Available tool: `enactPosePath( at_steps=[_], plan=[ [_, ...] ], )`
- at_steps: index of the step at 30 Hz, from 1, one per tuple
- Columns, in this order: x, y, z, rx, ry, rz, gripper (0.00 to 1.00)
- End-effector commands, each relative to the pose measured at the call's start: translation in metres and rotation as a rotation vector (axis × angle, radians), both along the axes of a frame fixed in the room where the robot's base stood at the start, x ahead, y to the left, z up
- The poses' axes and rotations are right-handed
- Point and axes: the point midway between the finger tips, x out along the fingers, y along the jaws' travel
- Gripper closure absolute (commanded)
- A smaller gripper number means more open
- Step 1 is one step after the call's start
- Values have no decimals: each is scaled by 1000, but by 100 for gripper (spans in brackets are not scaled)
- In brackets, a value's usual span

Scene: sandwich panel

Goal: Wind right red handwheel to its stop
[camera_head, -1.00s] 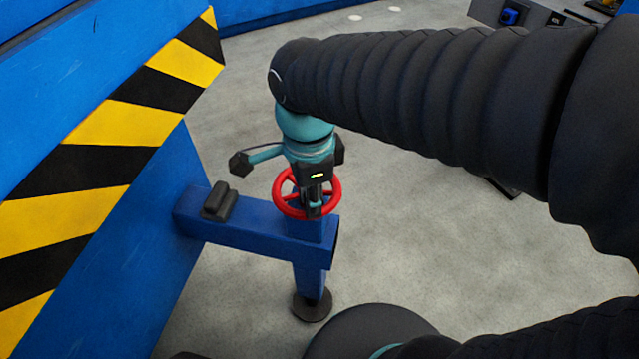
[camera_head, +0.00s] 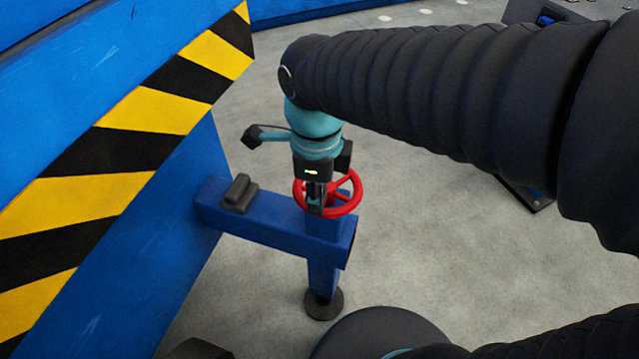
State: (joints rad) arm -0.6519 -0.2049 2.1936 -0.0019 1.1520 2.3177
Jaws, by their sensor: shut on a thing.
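The red handwheel (camera_head: 351,206) lies flat on top of a blue bracket (camera_head: 278,236), near its outer end. My gripper (camera_head: 315,207) points down from above and is shut on the left-front part of the wheel's rim. The right side of the rim and a spoke show. I cannot see the exact contact between the fingers and the rim.
A blue wall with yellow-black stripes (camera_head: 150,105) stands at the left. A black block (camera_head: 239,193) sits on the bracket, left of the wheel. A round black foot (camera_head: 323,304) stands under the bracket's post.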

Motion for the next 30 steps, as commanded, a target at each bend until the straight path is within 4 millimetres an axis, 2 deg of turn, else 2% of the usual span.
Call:
enactPosePath(
  at_steps=[6, 7, 9, 21, 26, 30],
  plan=[
    [0, 0, 0, 2, -1, 0, 100],
    [0, 0, 0, 1, -1, 0, 69],
    [0, 0, 0, 1, -1, 1, 52],
    [1, 1, 5, 2, -2, 1, 51],
    [1, 1, 26, 3, -3, 1, 51],
    [1, 1, 55, 5, -5, 1, 51]
  ],
)
